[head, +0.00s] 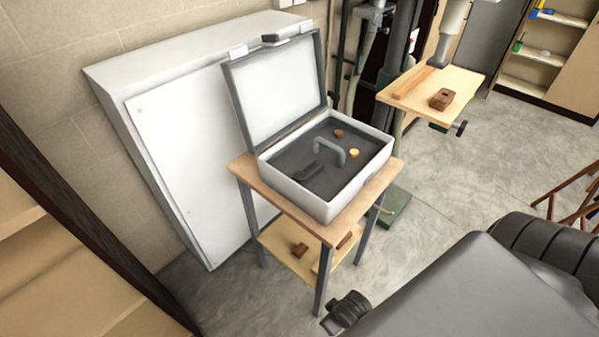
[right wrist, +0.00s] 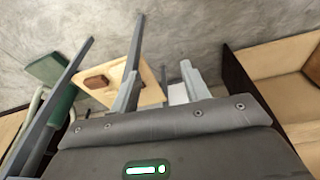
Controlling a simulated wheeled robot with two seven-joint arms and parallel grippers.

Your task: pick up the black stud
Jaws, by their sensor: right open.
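In the head view an open pale case (head: 318,207) with a dark grey lining stands on a small wooden table. A black elongated piece (head: 308,171) lies in it at the left; I cannot tell whether it is the black stud. No other piece is clearly a black stud. My right gripper (right wrist: 161,78) is open and empty in the right wrist view, pointing toward the floor and the table's lower shelf, apart from the case. My left gripper is not in view.
The case also holds a grey arched handle (head: 328,147) and two small round pieces, reddish brown (head: 338,133) and yellowish (head: 354,154). Its raised lid (head: 275,92) stands at the back. The lower shelf (head: 272,240) bears brown blocks. A drill-press table (head: 460,82) stands behind right.

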